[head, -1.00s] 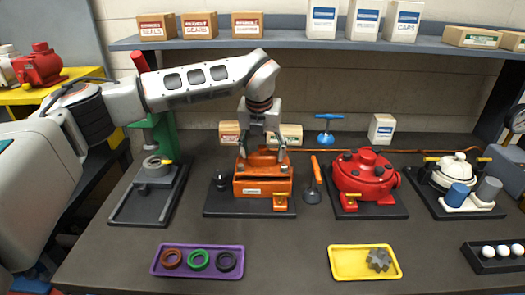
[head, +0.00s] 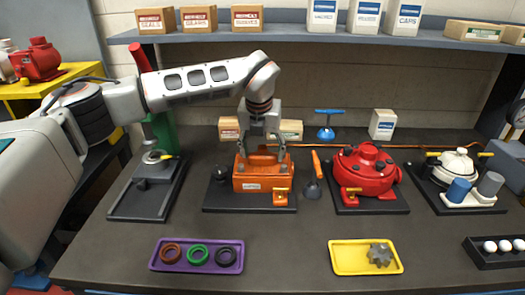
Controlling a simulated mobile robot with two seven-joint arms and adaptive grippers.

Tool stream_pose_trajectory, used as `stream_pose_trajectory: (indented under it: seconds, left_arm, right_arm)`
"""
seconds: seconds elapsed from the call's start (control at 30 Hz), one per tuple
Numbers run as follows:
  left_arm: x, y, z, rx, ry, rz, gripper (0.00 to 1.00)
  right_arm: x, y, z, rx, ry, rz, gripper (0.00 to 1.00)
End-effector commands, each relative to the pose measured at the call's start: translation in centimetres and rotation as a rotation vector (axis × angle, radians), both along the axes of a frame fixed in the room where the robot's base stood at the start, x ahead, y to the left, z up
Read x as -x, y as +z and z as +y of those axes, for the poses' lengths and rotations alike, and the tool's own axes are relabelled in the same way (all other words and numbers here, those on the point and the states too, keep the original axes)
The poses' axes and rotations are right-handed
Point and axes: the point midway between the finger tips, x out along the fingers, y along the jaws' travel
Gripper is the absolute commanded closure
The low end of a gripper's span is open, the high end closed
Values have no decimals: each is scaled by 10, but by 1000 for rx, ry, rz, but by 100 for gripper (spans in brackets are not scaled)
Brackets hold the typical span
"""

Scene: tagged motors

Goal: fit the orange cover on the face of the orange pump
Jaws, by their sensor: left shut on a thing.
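The orange pump (head: 262,185) sits on a dark base plate (head: 222,206) left of the table's middle, with a label on its front and a brass fitting at its lower right. My left gripper (head: 262,152) is directly over the pump, pointing down. It is shut on the orange cover (head: 262,159), which shows between its fingers at the top of the pump. The fingers and the like colour hide the seam, so I cannot tell whether the cover is seated. My right gripper is not in view.
A black knob (head: 219,176) stands left of the pump, an orange-handled tool (head: 314,176) right of it. A red pump (head: 366,175) is farther right. A purple tray (head: 170,269) with rings and a yellow tray (head: 345,262) with a gear lie in front.

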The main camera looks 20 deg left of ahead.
Motion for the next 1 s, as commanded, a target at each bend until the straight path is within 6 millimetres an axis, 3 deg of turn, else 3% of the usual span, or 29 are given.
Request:
stream_pose_trajectory:
  seconds: [0.17, 0.2, 0.27, 0.63, 1.0]
  left_arm:
    - [-1, -1, 0, 1, -1, -4, 92]
    - [-1, 0, 0, 1, -1, -4, 31]
    - [-1, -1, 0, 1, -1, -4, 19]
    - [1, -3, 0, -2, 1, 3, 19]
    - [0, 22, 0, -1, 1, 0, 19]
  right_arm:
    - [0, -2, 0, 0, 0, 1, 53]
    - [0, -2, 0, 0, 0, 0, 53]
    - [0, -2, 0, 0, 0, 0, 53]
    - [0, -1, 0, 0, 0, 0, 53]
    - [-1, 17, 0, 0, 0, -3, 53]
